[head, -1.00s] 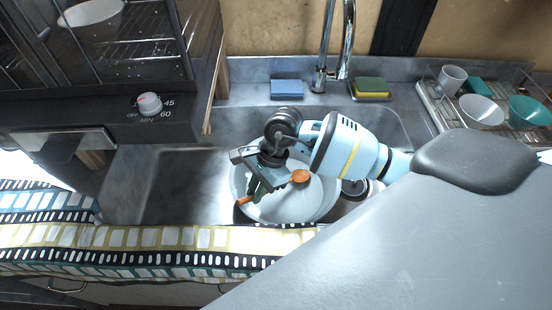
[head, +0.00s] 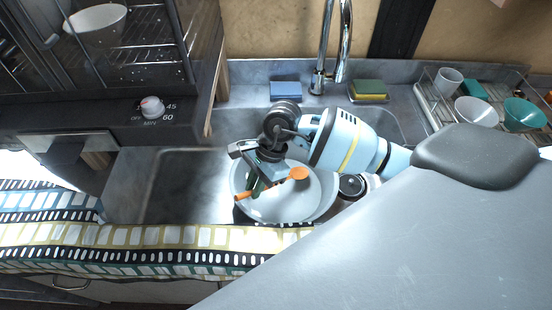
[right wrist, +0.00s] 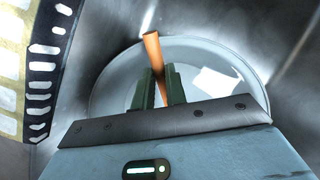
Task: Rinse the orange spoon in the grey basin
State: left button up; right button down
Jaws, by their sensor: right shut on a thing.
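The orange spoon (head: 299,173) is in my right gripper (head: 256,186), its rounded end to the right and its handle end to the lower left. The grey basin (head: 326,206) is a pale round bowl in the sink. The gripper and spoon are over its inside; I cannot tell whether the spoon touches the bottom or any water. In the right wrist view the spoon (right wrist: 153,48) stands out between the dark green fingers (right wrist: 159,90), with the basin (right wrist: 108,88) around it. My left gripper is not in view.
The metal sink (head: 180,185) has free room left of the basin. A tap (head: 327,60) stands behind. A blue sponge (head: 286,90) and a yellow-green sponge (head: 368,90) lie on the back ledge. A dish rack (head: 440,112) is at right, a patterned cloth (head: 180,237) in front.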

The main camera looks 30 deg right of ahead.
jog(key=shift+r+p, duration=1.25)
jog(key=shift+r, duration=1.55)
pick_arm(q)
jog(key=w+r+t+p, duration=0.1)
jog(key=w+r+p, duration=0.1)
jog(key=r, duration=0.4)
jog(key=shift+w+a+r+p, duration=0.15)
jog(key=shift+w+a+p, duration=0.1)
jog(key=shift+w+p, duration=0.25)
pick_arm(e)
notch_tip(320, 180, up, 6)
jog(key=shift+r, duration=0.2)
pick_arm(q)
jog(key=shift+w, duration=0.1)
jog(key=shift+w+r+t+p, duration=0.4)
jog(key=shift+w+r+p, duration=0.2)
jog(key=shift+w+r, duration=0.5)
pick_arm(e)
notch_tip(320, 180, up, 4)
jog(key=shift+f, duration=0.1)
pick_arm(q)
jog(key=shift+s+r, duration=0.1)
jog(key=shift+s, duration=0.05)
